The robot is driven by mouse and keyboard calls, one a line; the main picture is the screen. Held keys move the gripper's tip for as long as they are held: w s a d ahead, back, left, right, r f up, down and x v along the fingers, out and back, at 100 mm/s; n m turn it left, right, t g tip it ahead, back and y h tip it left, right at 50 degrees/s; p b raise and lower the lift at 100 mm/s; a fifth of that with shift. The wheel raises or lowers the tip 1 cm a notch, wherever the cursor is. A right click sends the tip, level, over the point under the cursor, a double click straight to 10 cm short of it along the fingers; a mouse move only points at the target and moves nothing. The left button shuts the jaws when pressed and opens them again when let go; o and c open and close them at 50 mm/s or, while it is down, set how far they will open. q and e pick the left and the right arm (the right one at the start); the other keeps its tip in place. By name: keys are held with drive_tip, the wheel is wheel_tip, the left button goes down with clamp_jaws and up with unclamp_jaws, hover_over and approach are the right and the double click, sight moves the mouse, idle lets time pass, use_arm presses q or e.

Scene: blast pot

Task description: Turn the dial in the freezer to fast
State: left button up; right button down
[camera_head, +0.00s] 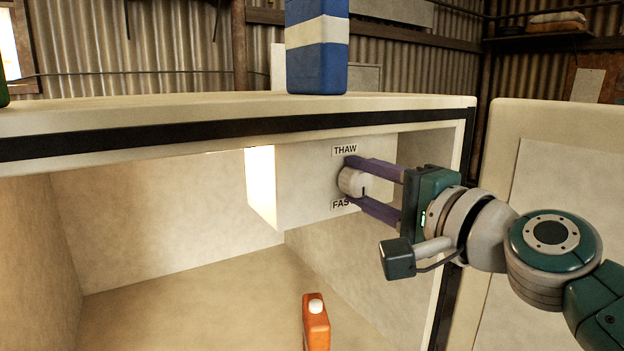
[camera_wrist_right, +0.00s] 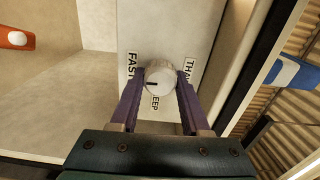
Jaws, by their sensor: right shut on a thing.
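The white round dial (camera_head: 352,182) sits on a pale panel inside the freezer (camera_head: 130,220), between a THAW label (camera_head: 345,150) above and a partly hidden FAST label (camera_head: 340,204) below. My right gripper (camera_head: 350,183) reaches in from the right, with its purple fingers above and below the dial, shut on it. In the right wrist view, the dial (camera_wrist_right: 160,76) is between the fingertips. Its dark mark lies toward the FAST label (camera_wrist_right: 132,65) side. A partly covered label ending in EEP (camera_wrist_right: 155,102) also shows. My left gripper is out of view.
An orange bottle with a white cap (camera_head: 316,325) stands in the freezer. A blue and white container (camera_head: 317,50) is on the freezer's top. The freezer's open door or lid (camera_head: 550,140) is at the right. A lit block (camera_head: 261,185) adjoins the dial panel.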

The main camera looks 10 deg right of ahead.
drive_tip(key=shift+m, duration=0.3)
idle(0.4)
drive_tip(key=shift+c, duration=1.9)
unclamp_jaws()
drive_tip(key=b+v, duration=0.2)
drive_tip(key=v, duration=0.8)
